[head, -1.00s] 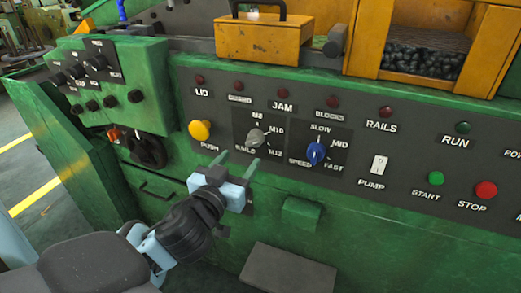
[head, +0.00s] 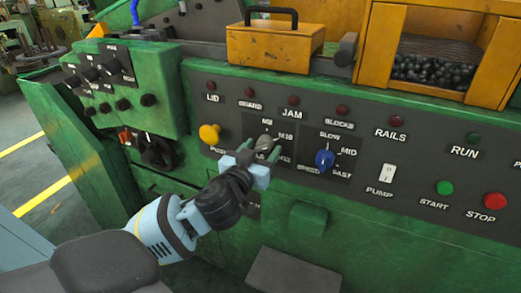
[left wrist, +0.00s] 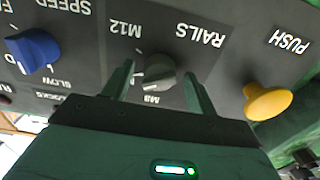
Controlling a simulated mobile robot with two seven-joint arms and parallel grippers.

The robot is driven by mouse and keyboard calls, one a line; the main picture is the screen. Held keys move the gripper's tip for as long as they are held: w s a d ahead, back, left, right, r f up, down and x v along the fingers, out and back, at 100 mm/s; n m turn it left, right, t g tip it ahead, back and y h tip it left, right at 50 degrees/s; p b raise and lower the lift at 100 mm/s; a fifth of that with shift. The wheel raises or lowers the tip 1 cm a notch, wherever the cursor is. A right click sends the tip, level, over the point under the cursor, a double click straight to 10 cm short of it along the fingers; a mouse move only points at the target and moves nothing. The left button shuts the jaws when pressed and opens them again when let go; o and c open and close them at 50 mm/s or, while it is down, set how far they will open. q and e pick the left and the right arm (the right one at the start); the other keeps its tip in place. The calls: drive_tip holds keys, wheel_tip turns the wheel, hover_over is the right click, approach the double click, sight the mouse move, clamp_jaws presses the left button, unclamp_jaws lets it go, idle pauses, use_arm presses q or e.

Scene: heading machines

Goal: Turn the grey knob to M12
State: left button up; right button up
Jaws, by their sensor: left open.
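The grey knob (head: 264,143) sits on a dark plate on the green machine's front panel, with M8 above, M10 at upper right and M12 at lower right. In the left wrist view the grey knob (left wrist: 160,72) appears upside down, between the two green fingers. My left gripper (head: 258,153) is open, its fingers on either side of the knob; I cannot tell whether they touch it. The knob's pointer direction is not clear. In the head view the gripper hides the plate's lower part. My right gripper is not in view.
A yellow push button (head: 209,134) is close at left and a blue speed knob (head: 325,158) close at right. Farther right are a pump switch (head: 387,172), green start button (head: 445,188) and red stop button (head: 494,201). A green block (head: 308,215) juts out below.

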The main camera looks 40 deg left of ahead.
use_arm(q)
drive_tip(key=c, duration=1)
